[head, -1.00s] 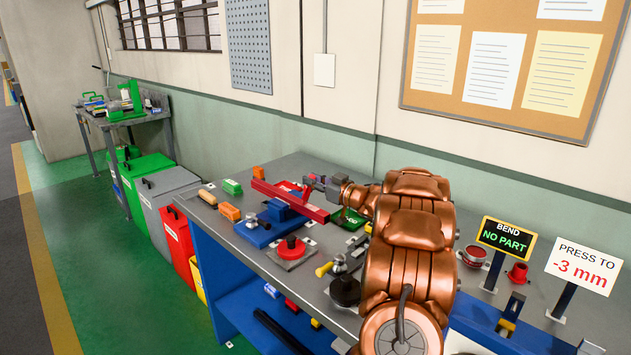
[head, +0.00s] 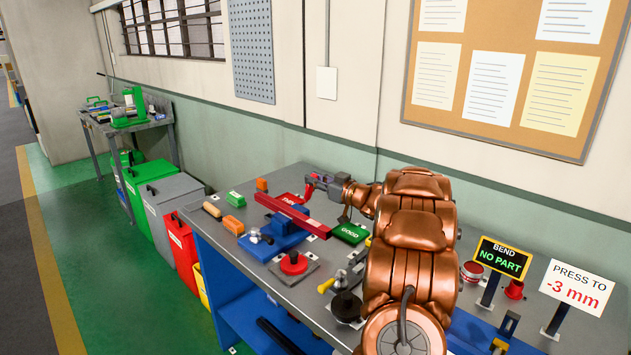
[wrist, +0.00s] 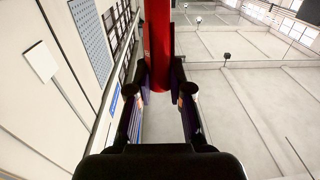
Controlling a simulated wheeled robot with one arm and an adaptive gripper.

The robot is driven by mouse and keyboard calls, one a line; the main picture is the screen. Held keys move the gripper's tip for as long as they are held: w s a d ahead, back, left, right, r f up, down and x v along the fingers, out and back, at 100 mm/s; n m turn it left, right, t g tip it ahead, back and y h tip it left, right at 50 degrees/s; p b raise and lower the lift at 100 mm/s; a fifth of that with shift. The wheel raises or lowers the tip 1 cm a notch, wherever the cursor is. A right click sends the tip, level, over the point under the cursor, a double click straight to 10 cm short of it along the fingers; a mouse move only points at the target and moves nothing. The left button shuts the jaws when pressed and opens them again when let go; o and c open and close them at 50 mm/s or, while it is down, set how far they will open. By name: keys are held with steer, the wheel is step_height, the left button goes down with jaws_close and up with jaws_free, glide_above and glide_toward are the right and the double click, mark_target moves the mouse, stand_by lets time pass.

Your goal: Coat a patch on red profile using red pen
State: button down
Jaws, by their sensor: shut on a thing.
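My gripper (head: 313,182) is behind and above the profile's middle in the head view. It is shut on a red, round-ended rod, seemingly the red pen (head: 309,191). In the wrist view the pen (wrist: 157,50) sits between both fingers of my gripper (wrist: 160,85), its far part running out of the top of the picture. The pen appears apart from the profile. Any coated patch is too small to tell.
A red labelled plate (head: 285,199) lies behind the profile, and a green GOOD plate (head: 350,233) lies to its right. The sign (head: 502,259) reads BEND NO PART.

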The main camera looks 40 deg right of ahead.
steer(key=shift+r, duration=0.1)
step_height(320, 180, up, 3)
steer(key=p, duration=0.3)
stand_by(0.3)
stand_by(0.7)
steer(key=shift+w+f+b, duration=0.1)
steer(key=shift+f+b, duration=0.3)
steer(key=shift+f, duration=0.65)
